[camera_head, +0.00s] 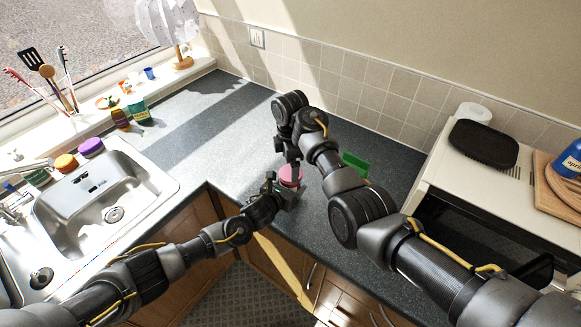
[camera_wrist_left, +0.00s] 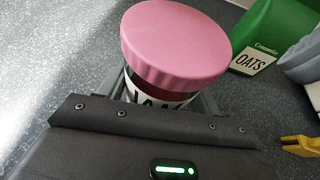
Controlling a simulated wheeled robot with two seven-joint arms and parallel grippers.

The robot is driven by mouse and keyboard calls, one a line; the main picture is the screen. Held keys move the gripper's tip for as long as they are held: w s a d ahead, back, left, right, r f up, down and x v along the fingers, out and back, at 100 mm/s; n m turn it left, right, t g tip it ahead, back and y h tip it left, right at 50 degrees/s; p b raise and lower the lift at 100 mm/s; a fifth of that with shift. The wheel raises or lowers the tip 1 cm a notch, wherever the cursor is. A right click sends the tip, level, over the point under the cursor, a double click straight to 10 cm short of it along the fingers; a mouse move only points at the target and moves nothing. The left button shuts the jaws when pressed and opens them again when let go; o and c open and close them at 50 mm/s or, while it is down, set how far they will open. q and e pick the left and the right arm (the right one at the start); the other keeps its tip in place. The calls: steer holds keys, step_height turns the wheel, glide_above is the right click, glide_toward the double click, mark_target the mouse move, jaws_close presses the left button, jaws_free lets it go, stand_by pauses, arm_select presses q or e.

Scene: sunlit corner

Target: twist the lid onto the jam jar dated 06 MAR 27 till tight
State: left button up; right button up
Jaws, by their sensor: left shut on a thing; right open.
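The jam jar (camera_wrist_left: 160,98) stands on the dark counter near the inner corner, with part of a "JAM" label showing in the left wrist view. Its date is hidden. A pink lid (camera_head: 290,173) sits on top of the jar; it also shows large in the left wrist view (camera_wrist_left: 175,40). I cannot tell how tightly it is seated. My left gripper (camera_head: 284,193) is shut on the jar from the front left, below the lid. My right gripper (camera_head: 294,163) is open just above and behind the lid, pointing down; whether it touches the lid is unclear.
A green oats box (camera_wrist_left: 270,35) stands behind the jar, partly hidden by my right arm in the head view (camera_head: 355,162). The sink (camera_head: 105,195) is at left, with jars behind it. A white appliance (camera_head: 440,170) stands at right. The back counter is clear.

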mark_target(291, 185)
steer(key=shift+r, duration=0.2)
steer(key=shift+c, duration=0.4)
steer(key=shift+r+n, duration=1.7)
steer(key=shift+n, duration=0.1)
steer(key=shift+f, duration=4.05)
steer(key=shift+c, duration=0.2)
